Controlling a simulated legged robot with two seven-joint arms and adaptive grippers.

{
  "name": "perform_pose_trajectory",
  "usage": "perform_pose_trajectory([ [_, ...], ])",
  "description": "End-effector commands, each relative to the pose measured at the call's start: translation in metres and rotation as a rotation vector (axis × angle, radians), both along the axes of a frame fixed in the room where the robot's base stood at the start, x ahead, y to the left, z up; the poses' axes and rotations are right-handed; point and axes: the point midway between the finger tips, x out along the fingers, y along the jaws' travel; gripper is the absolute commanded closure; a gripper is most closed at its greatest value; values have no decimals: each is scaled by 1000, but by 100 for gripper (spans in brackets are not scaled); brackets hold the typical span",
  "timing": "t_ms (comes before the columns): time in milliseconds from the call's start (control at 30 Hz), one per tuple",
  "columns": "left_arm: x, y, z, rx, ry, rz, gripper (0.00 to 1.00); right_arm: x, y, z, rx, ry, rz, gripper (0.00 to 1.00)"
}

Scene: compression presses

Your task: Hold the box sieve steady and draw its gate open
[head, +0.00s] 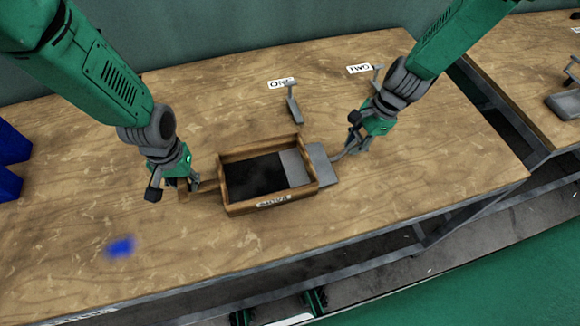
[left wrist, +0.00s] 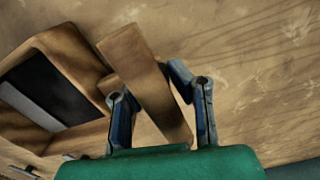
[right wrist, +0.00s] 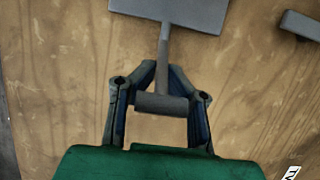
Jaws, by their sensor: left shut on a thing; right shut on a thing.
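The box sieve (head: 267,207) is a wooden frame on the table, with a dark opening in its left part. Its grey gate (head: 320,164) sticks out past the right wall, partly drawn out; part of the plate still shows inside. My left gripper (head: 188,186) is shut on the sieve's wooden handle (left wrist: 148,85) at the left side. My right gripper (head: 359,146) is shut on the gate's grey T-shaped handle (right wrist: 163,104); the gate plate (right wrist: 172,12) shows beyond it in the right wrist view. The sieve sits flat.
Two small grey T-handled tools (head: 293,103) and (head: 377,78) stand behind, beside white labels. A blurred blue patch (head: 120,247) shows at the front left, and blue bins (head: 10,160) at the left edge. The table right of the gate is clear.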

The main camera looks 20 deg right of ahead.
Motion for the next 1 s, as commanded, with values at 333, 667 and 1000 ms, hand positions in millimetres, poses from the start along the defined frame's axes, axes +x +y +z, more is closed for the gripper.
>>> perform_pose_trajectory([
  [333, 0, 2, 0, 2, 1, 1, 100, 1, -12, 0, -2, -1, 0, 100],
  [667, 0, 2, 0, 2, 1, 1, 100, 1, -19, 0, -2, -2, -1, 65],
  [1000, 0, 1, 0, 0, 1, 1, 100, 1, -18, 1, -1, -1, 0, 64],
])
